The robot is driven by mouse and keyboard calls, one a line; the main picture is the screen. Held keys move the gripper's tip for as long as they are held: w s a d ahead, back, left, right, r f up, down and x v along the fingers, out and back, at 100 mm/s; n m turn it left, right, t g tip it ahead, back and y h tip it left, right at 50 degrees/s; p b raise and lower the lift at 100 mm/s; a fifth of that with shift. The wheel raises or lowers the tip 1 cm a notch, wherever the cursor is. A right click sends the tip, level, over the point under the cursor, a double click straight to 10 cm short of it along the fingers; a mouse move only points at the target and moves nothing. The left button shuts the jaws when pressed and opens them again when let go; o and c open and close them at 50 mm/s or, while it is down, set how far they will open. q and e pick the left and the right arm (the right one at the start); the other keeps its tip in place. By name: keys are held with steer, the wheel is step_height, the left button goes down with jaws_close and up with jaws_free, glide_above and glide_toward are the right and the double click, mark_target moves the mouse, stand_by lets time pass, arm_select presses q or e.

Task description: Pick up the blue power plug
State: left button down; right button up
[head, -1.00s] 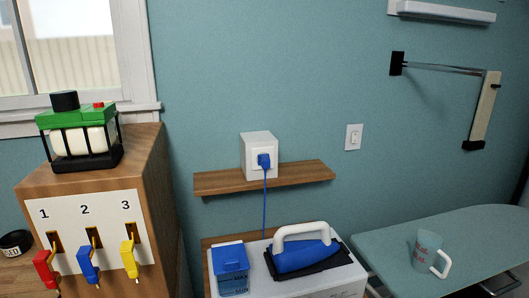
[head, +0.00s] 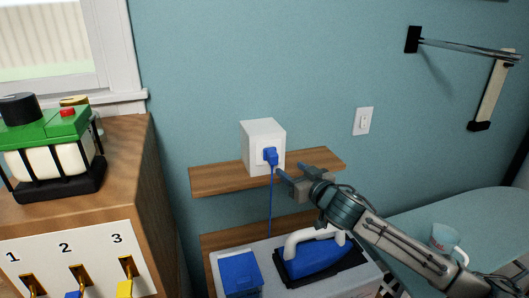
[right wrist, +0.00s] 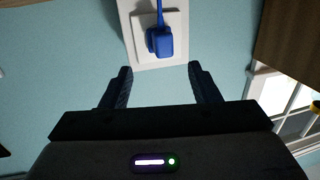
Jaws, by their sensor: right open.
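The blue power plug (head: 270,156) sits in the front of a white socket box (head: 258,137) on a wooden wall shelf. Its blue cord hangs down past the shelf edge. My right gripper (head: 291,176) is just right of and below the plug in the head view, open and empty. In the right wrist view the plug (right wrist: 160,40) lies beyond the two open fingers (right wrist: 160,86), roughly centred between them, with a gap left. The left gripper is not in view.
Below the shelf (head: 230,180) stand a blue iron (head: 318,257) with a white handle and a blue-lidded container (head: 240,275). A wooden cabinet (head: 150,200) is at left. An ironing board (head: 490,215) with a cup (head: 444,237) is at right.

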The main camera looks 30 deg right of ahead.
mark_target(276, 157)
steer(key=w+p, duration=0.2)
steer(key=w, duration=0.1)
steer(key=shift+w+r, duration=0.15)
steer(key=shift+w, duration=0.2)
steer(key=shift+w+r+p, duration=0.25)
steer(key=shift+w+p, duration=0.4)
steer(key=shift+p, duration=0.25)
steer(key=w+p, duration=0.2)
steer(key=w, duration=0.1)
steer(key=shift+a+f, duration=0.1)
steer(key=shift+w+f, duration=0.25)
steer(key=shift+w, duration=0.25)
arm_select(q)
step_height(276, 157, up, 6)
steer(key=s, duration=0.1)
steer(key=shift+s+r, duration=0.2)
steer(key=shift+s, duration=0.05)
arm_select(e)
steer(key=shift+s, duration=0.1)
steer(key=shift+c, duration=1.4)
steer(key=shift+s+r, duration=0.1)
jaws_close()
